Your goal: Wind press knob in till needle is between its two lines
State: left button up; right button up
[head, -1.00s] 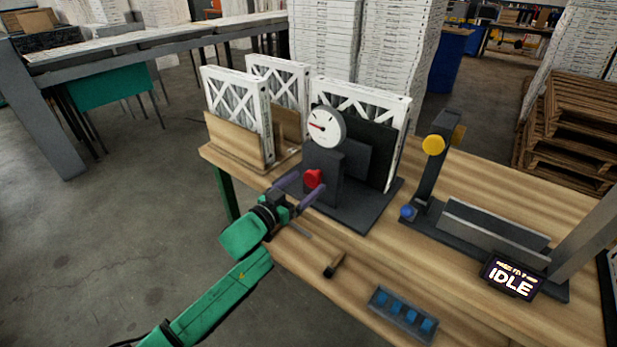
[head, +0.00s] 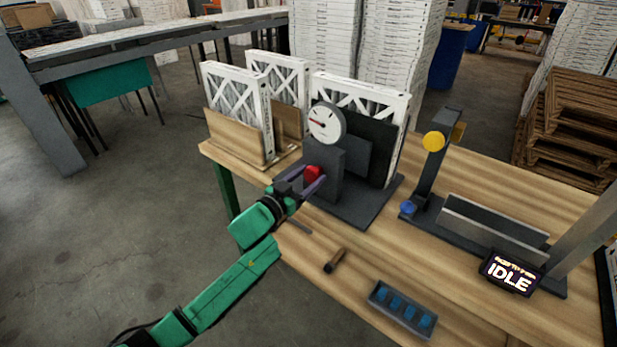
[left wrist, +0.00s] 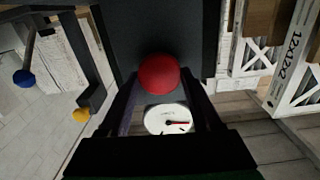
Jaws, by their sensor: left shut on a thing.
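The red press knob (head: 313,174) sits on the front of the dark press (head: 326,163). My left gripper (head: 308,183) is shut on the knob, its purple fingers on either side of it. The knob (left wrist: 159,74) also shows in the left wrist view between the fingers (left wrist: 160,95). The white round gauge (head: 325,123) tops the press, its red needle pointing left in the head view. Its two lines are too small to tell apart there. In the left wrist view the gauge (left wrist: 168,120) is partly covered by my gripper. My right gripper is not in view.
A boxed filter (head: 398,150) stands in the press beside the dark plate. More filters (head: 232,100) stand in a wooden rack at left. A fixture with a yellow knob (head: 433,141), an IDLE display (head: 511,272), a handled tool (head: 335,261) and a blue-filled tray (head: 402,310) share the bench.

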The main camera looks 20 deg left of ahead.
pick_arm(q)
jog(key=m+b, duration=0.1)
jog(key=m, duration=0.4)
jog(key=shift+d+f, duration=0.1)
jog(key=m+b, duration=0.1)
jog(key=m, duration=0.3)
jog(key=shift+d, duration=0.1)
jog(key=shift+m, duration=0.4)
jog(key=o, duration=1.3)
jog(key=shift+o, duration=0.2)
jog(key=shift+s, duration=0.1)
